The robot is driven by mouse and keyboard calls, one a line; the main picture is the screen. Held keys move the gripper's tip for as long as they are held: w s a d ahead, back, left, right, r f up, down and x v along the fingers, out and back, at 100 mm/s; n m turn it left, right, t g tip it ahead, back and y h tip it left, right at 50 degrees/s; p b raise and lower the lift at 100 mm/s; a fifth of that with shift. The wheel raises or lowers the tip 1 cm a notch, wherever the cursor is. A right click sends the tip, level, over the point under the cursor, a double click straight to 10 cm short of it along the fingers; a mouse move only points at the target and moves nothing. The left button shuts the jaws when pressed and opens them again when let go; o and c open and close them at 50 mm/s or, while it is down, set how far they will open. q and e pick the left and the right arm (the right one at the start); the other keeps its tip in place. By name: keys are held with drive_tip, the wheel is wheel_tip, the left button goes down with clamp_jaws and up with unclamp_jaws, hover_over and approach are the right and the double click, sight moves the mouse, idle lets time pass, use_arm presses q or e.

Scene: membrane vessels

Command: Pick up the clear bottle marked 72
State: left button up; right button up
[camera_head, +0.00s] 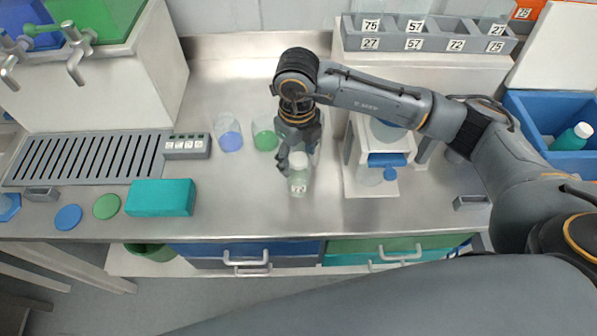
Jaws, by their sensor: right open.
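A clear bottle (299,183) with a pale cap stands upright on the steel counter near its front edge. A small label on its front appears to read 72, but it is too small to be sure. My right gripper (292,164) points down at the bottle's upper part, with its fingers open. The fingers partly cover the bottle's top, and I cannot tell whether they touch it. My left gripper is not in view.
Beakers with blue (229,137) and green (264,139) contents stand behind and left of the bottle. A white stand (372,185) is at its right. A teal box (161,198) lies at left. A numbered grey rack (430,38) is at the back.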

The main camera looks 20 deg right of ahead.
sight(298, 171)
drive_tip(key=shift+f, duration=0.4)
wheel_tip(298, 171, down, 5)
drive_tip(key=p, duration=0.2)
drive_tip(key=shift+s+d+r+p, duration=0.1)
drive_tip(key=shift+s+p, duration=0.05)
drive_tip(key=shift+p, duration=0.25)
drive_tip(key=shift+f, duration=0.35)
drive_tip(key=c, duration=1.1)
drive_tip(key=shift+r, duration=0.1)
